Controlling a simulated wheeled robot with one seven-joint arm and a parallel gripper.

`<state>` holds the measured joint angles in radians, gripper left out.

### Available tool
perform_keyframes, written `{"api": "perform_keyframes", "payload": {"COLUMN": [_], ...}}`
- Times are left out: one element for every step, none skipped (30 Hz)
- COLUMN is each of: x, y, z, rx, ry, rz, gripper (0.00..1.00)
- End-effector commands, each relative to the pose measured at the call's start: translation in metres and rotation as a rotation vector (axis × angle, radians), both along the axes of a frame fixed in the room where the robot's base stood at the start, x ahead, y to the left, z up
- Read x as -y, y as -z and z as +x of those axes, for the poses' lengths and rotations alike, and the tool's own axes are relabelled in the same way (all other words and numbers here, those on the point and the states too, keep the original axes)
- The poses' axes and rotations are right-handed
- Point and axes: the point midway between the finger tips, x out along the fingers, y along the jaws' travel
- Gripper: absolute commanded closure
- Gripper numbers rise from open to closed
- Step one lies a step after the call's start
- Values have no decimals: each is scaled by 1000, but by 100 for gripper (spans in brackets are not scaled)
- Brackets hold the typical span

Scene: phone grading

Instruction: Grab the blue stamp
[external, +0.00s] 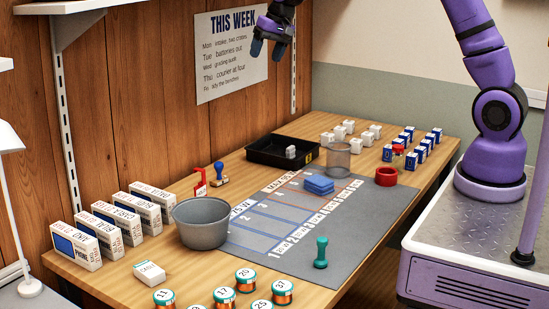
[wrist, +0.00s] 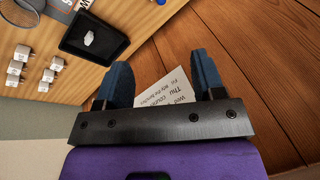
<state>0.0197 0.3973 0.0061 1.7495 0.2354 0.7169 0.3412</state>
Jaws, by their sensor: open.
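The blue stamp (external: 219,170) stands upright on the wooden table in the external view, near the wall and left of the black tray. It has a blue rounded handle and a pale base. My gripper (external: 267,48) is high above the table, in front of the wall poster, well apart from the stamp. Its two blue fingers are spread with nothing between them, as the wrist view (wrist: 160,82) also shows. A small blue bit at the top edge of the wrist view may be the stamp; I cannot tell.
A black tray (external: 262,158), grey bowl (external: 200,232) and mesh cup (external: 338,161) are on the table. A teal stamp (external: 321,254) stands on the grey mat (external: 375,210). Boxes (external: 77,243) line the left.

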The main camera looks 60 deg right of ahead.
Motion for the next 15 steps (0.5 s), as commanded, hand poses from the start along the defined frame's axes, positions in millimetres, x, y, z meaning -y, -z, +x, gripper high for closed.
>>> {"api": "perform_keyframes", "payload": {"x": [0,0,0,0,0,0,0,1,1,1,1,1,1,1,1], "y": [19,29,42,52,63,77,88,100,115,127,139,155,167,179,194], "z": [15,23,34,42,49,59,66,72,81,87,93,101,106,111,116], "rx": [-14,-20,-28,-33,-39,-45,-51,-58,-65,-71,-76,-83,-88,-93,-100], "ry": [18,29,45,56,69,84,95,109,124,136,148,165,177,188,203], "rz": [10,16,23,30,37,43,49,54,62,68,73,80,85,90,97], "gripper": [37,37,37,37,37,37,37,37,37,37,37,37,37,37,37]}}
